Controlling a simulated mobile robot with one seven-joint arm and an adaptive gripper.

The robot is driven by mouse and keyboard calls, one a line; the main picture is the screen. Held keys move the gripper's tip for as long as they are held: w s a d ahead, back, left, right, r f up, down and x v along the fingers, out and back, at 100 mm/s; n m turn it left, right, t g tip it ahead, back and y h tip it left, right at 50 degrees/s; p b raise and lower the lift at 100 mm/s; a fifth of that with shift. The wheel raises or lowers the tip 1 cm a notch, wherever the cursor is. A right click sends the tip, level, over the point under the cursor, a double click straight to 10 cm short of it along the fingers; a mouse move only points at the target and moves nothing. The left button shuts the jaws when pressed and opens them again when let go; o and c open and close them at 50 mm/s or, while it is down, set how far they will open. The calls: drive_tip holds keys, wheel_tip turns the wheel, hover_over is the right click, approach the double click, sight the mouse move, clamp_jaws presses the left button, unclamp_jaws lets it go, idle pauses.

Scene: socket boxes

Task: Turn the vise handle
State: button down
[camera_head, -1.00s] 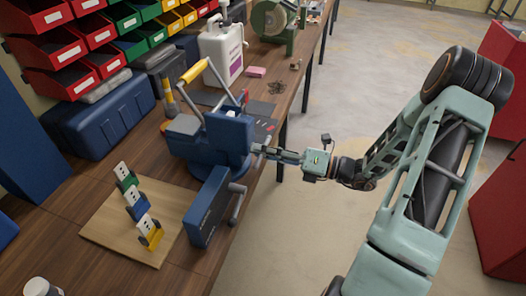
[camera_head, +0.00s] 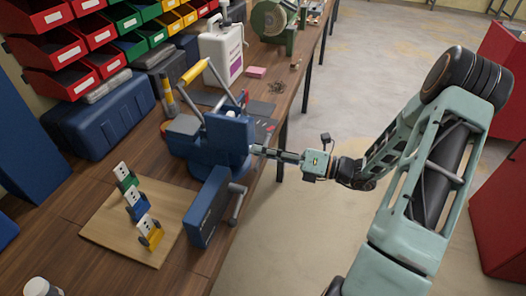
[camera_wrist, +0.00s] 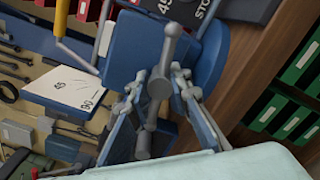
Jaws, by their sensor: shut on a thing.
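The blue vise (camera_head: 226,142) stands at the right edge of the workbench in the head view. Its body also fills the middle of the wrist view (camera_wrist: 142,45). The grey vise handle (camera_wrist: 170,45) is a bar with knobbed ends, seen tilted in front of the blue body. My gripper (camera_wrist: 160,84) has one finger on each side of the bar and is shut on it. In the head view my gripper (camera_head: 256,150) reaches the vise from the right, and the handle is hidden there.
A dark blue block with a grey lever (camera_head: 237,203) stands close in front of the vise. A wooden board (camera_head: 105,232) with colored sockets lies at left. A white jug (camera_head: 222,52) and green grinder (camera_head: 272,20) stand behind.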

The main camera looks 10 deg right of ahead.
drive_tip(key=n, duration=0.4)
drive_tip(key=shift+n, duration=0.4)
drive_tip(key=n+b, duration=0.1)
drive_tip(key=n, duration=0.3)
drive_tip(key=shift+f, duration=0.1)
drive_tip(key=n+b, duration=0.2)
drive_tip(key=n, duration=0.3)
drive_tip(key=n+b, duration=0.3)
drive_tip(key=n, duration=0.1)
drive_tip(key=shift+f+n, duration=0.1)
drive_tip(key=shift+n, duration=0.2)
drive_tip(key=n+b, duration=0.3)
drive_tip(key=n, duration=0.1)
drive_tip(key=shift+n, duration=0.3)
drive_tip(key=n+b, duration=0.4)
drive_tip(key=shift+n+b, duration=0.3)
drive_tip(key=shift+b, duration=0.1)
drive_tip(key=n+b, duration=0.5)
drive_tip(key=b, duration=0.1)
drive_tip(key=n+b, duration=0.2)
drive_tip(key=b, duration=0.1)
drive_tip(key=shift+r, duration=0.2)
drive_tip(key=shift+r+n, duration=0.15)
drive_tip(key=shift+n, duration=0.25)
